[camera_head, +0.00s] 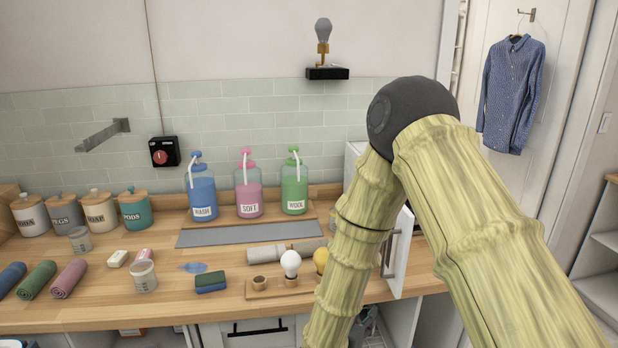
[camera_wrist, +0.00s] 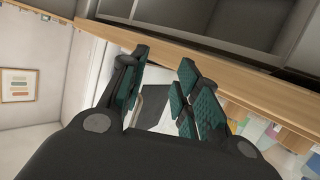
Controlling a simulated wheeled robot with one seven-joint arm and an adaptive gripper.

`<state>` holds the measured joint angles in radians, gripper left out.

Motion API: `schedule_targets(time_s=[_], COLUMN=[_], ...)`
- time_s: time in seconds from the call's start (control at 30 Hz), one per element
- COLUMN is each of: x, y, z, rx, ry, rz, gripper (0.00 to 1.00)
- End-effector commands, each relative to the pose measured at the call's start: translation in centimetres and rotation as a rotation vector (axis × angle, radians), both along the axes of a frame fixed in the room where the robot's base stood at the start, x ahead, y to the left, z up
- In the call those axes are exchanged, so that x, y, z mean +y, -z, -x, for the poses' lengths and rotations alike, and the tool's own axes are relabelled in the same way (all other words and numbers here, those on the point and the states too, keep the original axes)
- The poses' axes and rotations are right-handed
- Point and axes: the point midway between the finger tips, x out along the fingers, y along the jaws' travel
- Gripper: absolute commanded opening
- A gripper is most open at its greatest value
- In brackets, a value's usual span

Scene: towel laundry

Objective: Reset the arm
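My arm, with a bamboo-like look and a dark joint, fills the right of the head view and reaches down past the counter's front. Its end is out of that frame. In the wrist view my gripper (camera_wrist: 164,60) has its two teal-padded fingers apart, with nothing held between them. Beyond the fingers are a white surface and a dark grey patch that I cannot identify.
The wooden counter (camera_head: 110,318) holds blue, pink and green bottles, jars, rolled towels and bulbs. A white door (camera_head: 399,255) stands open beside my arm. A wooden edge (camera_wrist: 190,55) and grey shelving (camera_wrist: 245,25) cross the wrist view's top. A shirt (camera_head: 512,92) hangs at right.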

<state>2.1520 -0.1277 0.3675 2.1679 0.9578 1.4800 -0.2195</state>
Motion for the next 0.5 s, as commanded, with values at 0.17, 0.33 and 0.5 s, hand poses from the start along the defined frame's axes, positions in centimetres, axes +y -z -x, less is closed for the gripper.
schedule_targets(time_s=[0.17, 0.33, 0.5], x=[-2.1, -3.6, -4.9], y=[9.5, 17.0, 22.6], z=[4.3, 10.5, 18.4], rx=[0.229, 0.457, 0.690], ry=[-0.142, -0.249, -0.328], rz=[-0.098, -0.193, -0.286], gripper=[0.32, 0.32, 0.32])
